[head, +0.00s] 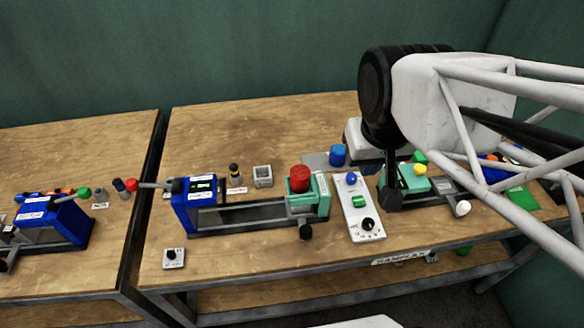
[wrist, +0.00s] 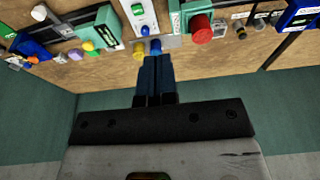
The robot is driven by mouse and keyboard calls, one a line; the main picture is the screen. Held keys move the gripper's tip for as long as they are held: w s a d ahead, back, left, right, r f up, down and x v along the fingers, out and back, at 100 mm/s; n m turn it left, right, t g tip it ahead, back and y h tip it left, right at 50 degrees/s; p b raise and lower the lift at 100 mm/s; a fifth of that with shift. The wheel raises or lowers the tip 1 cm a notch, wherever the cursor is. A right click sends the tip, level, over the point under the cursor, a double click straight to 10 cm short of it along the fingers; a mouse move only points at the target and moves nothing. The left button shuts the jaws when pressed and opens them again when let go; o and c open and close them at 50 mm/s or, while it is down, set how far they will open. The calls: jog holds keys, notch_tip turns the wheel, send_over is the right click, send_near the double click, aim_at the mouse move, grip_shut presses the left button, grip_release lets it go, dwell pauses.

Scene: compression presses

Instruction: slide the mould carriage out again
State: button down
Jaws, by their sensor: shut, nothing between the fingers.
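A teal block with a red cylinder on top (head: 300,181) sits at the right end of a dark rail from a blue press housing (head: 199,203). A black knob (head: 306,232) is at its front. A second teal block with a yellow top (head: 415,182) stands farther right, partly hidden by my arm. I cannot tell which part is the mould carriage. My gripper (head: 391,186) is shut and empty, apparently above the bench near the second block. In the wrist view my gripper (wrist: 155,58) shows closed fingers, with the red-topped block (wrist: 201,30) to their right.
A white control box (head: 361,208) with a green button stands between the teal blocks. A blue cylinder (head: 337,155) stands behind it; a yellow cylinder (wrist: 138,50) shows beside it in the wrist view. Another blue press (head: 65,222) is on the left bench. The wooden bench front (head: 235,255) is mostly clear.

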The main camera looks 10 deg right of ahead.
jog(key=c, duration=1.4)
grip_release()
jog(key=shift+c, duration=0.2)
jog(key=shift+o, duration=1.1)
jog(key=shift+a+f, duration=0.15)
jog(key=shift+f, duration=0.15)
jog(key=o, duration=0.5)
jog(key=shift+a+f+m+y, duration=0.25)
jog(key=shift+f+m+y, duration=0.05)
jog(key=shift+f+m, duration=0.2)
jog(key=shift+a+f+m+y, duration=0.2)
jog(key=shift+f+m+y, duration=0.1)
jog(key=shift+f+m, duration=0.15)
jog(key=shift+c, duration=0.2)
jog(key=m+t+y, duration=0.3)
jog(key=m+y, duration=0.2)
jog(key=m, duration=1.8)
send_over(306, 230)
jog(key=s+d, duration=0.4)
notch_tip(306, 230, down, 20)
jog(key=f, duration=0.1)
jog(key=shift+f+m+t, duration=0.35)
jog(key=shift+m+t, duration=0.05)
jog(key=shift+m, duration=0.55)
jog(key=shift+w+a+f, duration=0.1)
jog(key=shift+x, duration=3.75)
